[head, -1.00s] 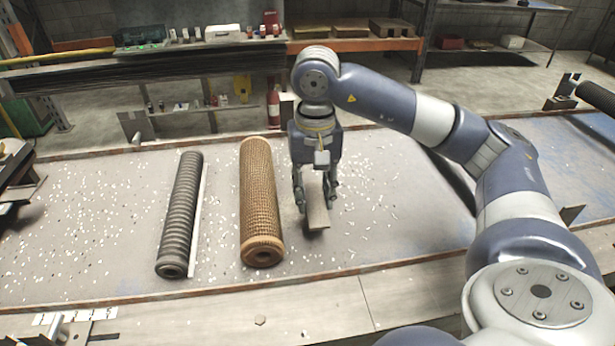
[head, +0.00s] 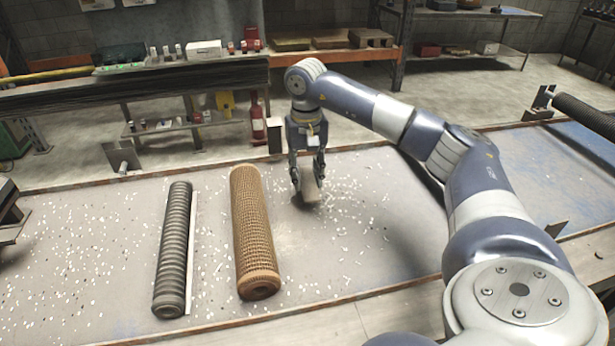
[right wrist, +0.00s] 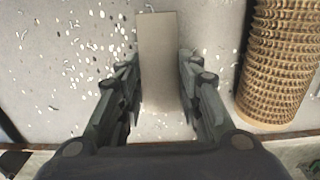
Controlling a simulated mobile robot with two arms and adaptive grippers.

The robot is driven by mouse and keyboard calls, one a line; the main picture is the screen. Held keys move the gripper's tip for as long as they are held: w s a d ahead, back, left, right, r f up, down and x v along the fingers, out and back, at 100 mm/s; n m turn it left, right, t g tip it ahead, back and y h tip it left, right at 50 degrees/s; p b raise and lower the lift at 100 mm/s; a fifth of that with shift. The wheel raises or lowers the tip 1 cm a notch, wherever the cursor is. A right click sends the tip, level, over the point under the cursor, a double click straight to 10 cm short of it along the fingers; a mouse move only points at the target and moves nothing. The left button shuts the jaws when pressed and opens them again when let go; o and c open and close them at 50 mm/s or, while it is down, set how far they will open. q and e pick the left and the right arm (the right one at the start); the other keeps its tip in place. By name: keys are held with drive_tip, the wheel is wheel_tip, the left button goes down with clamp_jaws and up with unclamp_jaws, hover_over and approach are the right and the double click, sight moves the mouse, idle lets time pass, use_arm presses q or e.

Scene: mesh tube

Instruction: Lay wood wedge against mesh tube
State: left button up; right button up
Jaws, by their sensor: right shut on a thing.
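The mesh tube (head: 252,230) is a brown, woven-looking roll lying lengthwise on the table, its hollow end toward me. My right gripper (head: 308,180) is right of the tube's far part, apart from it. It is shut on the wood wedge (head: 311,192), a pale grey-brown block pointing down between the fingers. In the right wrist view the wedge (right wrist: 159,60) sticks out between the fingers (right wrist: 160,95), and the mesh tube (right wrist: 284,65) lies to the right with a gap. I cannot tell whether the wedge touches the table. My left gripper is out of view.
A dark ridged roll (head: 173,250) with a pale strip beside it lies left of the mesh tube. White chips litter the table (head: 365,270). A raised rim runs along the table's edges. The surface right of the tube is free. Shelves stand behind.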

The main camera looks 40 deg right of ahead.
sight(308, 171)
drive_tip(key=shift+w+d+f, duration=0.15)
drive_tip(key=shift+w+d, duration=0.45)
drive_tip(key=shift+d, duration=0.1)
wheel_tip(308, 171, down, 3)
drive_tip(key=shift+s+r+p, duration=0.1)
drive_tip(key=shift+r+p, duration=0.05)
drive_tip(key=shift+p, duration=0.55)
drive_tip(key=shift+f, duration=0.4)
drive_tip(key=shift+f, duration=0.15)
drive_tip(key=o, duration=1.1)
drive_tip(key=shift+c, duration=0.2)
